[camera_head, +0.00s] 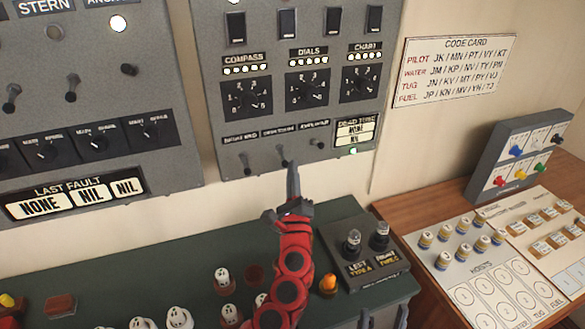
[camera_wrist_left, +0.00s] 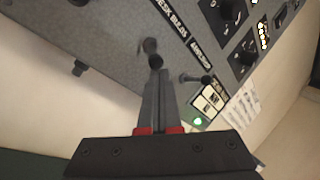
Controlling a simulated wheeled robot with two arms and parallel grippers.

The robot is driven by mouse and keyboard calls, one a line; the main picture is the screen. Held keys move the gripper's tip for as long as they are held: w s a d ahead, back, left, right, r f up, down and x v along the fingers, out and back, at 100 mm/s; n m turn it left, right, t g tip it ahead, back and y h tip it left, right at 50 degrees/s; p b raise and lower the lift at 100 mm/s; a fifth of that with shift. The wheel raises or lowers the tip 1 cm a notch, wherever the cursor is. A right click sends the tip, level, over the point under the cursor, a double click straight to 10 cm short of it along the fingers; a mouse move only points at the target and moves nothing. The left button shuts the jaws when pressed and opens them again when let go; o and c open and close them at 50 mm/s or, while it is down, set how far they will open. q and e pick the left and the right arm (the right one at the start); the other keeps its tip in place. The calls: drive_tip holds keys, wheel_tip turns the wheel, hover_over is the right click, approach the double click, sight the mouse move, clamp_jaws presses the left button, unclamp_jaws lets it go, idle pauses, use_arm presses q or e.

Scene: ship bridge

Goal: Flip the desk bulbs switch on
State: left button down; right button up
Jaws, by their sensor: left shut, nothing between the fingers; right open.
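The desk bulbs switch (camera_head: 283,154) is the middle of three small toggles along the bottom of the grey wall panel. Its lever also shows in the left wrist view (camera_wrist_left: 150,46), near the "DESK BULBS" label (camera_wrist_left: 167,18). My left gripper (camera_head: 292,168) is shut and empty. Its tips are just below this lever in the head view. In the left wrist view the closed fingers (camera_wrist_left: 157,72) meet the lever's end in the picture; whether they touch is unclear. My right gripper (camera_head: 384,316) shows only as two spread, open fingertips at the bottom edge.
Neighbouring toggles sit at left (camera_head: 246,158) and right (camera_head: 318,145). A green lamp (camera_head: 353,151) is lit beside a small display. Below is a green desk (camera_head: 120,275) with several bulbs and a two-socket box (camera_head: 360,255). A wooden table (camera_head: 430,195) stands at right.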

use_arm(q)
drive_tip(key=shift+s+r+g+p, duration=0.25)
drive_tip(key=shift+r+g+p, duration=0.2)
drive_tip(key=shift+p, duration=1)
